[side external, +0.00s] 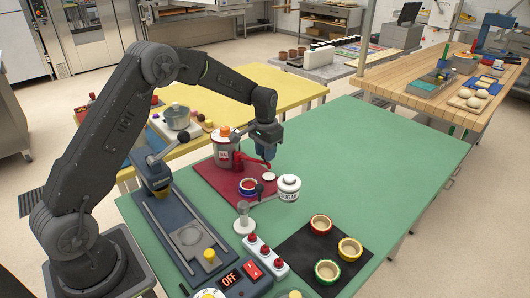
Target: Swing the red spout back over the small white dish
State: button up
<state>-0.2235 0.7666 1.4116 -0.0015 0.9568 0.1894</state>
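The red spout (252,162) sticks out to the right from the low side of a grey dispenser (222,150) with an orange cap. The dispenser stands on a dark red mat (212,178). My gripper (267,158) points down at the spout's outer end, close to it or touching it; I cannot tell which. Its fingers are small and overlap here, so their opening is unclear. A small white dish (269,177) lies on the mat just in front of the spout's end. The spout's tip is partly hidden by my gripper.
A black mat with several small bowls (320,224) lies at the front right. The green table's right side (385,150) is clear.

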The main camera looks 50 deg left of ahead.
jog(key=o, duration=0.3)
jog(key=shift+o, duration=0.2)
notch_tip(320, 180, up, 14)
dwell(0.4)
jog(key=shift+f, duration=0.1)
